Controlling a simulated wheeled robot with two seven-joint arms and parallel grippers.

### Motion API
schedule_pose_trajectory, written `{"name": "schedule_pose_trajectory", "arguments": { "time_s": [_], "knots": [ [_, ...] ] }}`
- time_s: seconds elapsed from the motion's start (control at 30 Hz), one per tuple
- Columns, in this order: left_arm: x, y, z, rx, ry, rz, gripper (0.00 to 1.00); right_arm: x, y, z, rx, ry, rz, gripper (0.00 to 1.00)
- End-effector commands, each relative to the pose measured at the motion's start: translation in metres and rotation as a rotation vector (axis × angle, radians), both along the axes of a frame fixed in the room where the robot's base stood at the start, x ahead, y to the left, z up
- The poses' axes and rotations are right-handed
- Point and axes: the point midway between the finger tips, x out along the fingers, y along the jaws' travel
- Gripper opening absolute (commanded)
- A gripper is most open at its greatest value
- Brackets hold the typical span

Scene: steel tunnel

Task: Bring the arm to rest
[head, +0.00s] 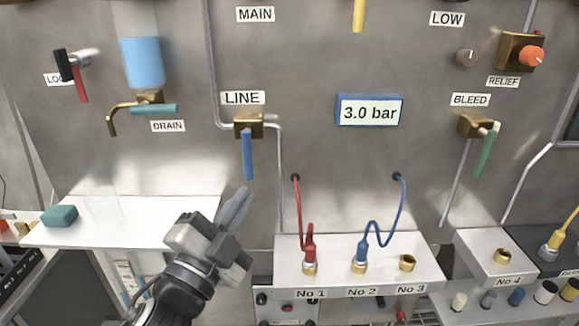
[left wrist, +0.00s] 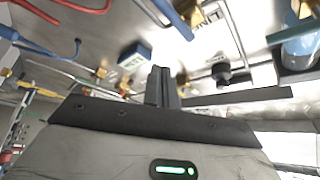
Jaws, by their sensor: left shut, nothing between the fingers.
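My left gripper (head: 236,207) is in the lower middle of the head view, in front of the white shelf and below the blue LINE handle (head: 247,154). Its two fingers are together with nothing between them, pointing up and slightly right. In the left wrist view the shut fingers (left wrist: 162,86) show at the centre, with the pressure display (left wrist: 134,58) beyond them to the left. The gripper appears apart from the panel and its handles. My right gripper is in neither view.
A white block (head: 330,268) with red and blue hoses stands right of the gripper. A white shelf (head: 110,220) with a teal block (head: 60,216) lies left. The steel panel (head: 330,60) behind carries valves, including the DRAIN tap (head: 150,108) and the green BLEED handle (head: 486,153). The display reads 3.0 bar.

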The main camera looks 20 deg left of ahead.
Motion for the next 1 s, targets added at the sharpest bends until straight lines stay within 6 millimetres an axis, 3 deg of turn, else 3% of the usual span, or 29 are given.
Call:
{"name": "schedule_pose_trajectory", "arguments": {
  "time_s": [0.07, 0.17, 0.27, 0.37, 0.5, 0.6, 0.7, 0.8, 1.0],
  "knots": [
    [0.000, 0.000, -0.002, -0.005, 0.007, -0.001, 0.00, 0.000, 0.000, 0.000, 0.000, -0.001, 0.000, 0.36],
    [0.000, -0.001, -0.024, -0.060, 0.075, -0.010, 0.00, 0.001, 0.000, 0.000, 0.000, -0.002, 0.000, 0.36],
    [-0.004, -0.004, -0.073, -0.189, 0.233, -0.024, 0.00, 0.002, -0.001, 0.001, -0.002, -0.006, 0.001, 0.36],
    [-0.021, -0.011, -0.140, -0.372, 0.448, -0.030, 0.00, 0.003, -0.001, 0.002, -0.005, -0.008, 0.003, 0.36],
    [-0.060, -0.027, -0.224, -0.619, 0.733, -0.010, 0.00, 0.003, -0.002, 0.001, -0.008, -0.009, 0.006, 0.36],
    [-0.090, -0.040, -0.266, -0.759, 0.888, 0.013, 0.00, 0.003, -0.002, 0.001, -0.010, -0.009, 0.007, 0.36],
    [-0.113, -0.049, -0.291, -0.850, 0.988, 0.033, 0.00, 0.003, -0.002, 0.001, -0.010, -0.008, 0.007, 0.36],
    [-0.125, -0.054, -0.303, -0.899, 1.037, 0.044, 0.00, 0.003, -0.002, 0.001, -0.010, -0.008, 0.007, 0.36],
    [-0.127, -0.055, -0.305, -0.909, 1.046, 0.046, 0.00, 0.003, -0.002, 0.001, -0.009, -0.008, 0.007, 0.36]
  ]
}}
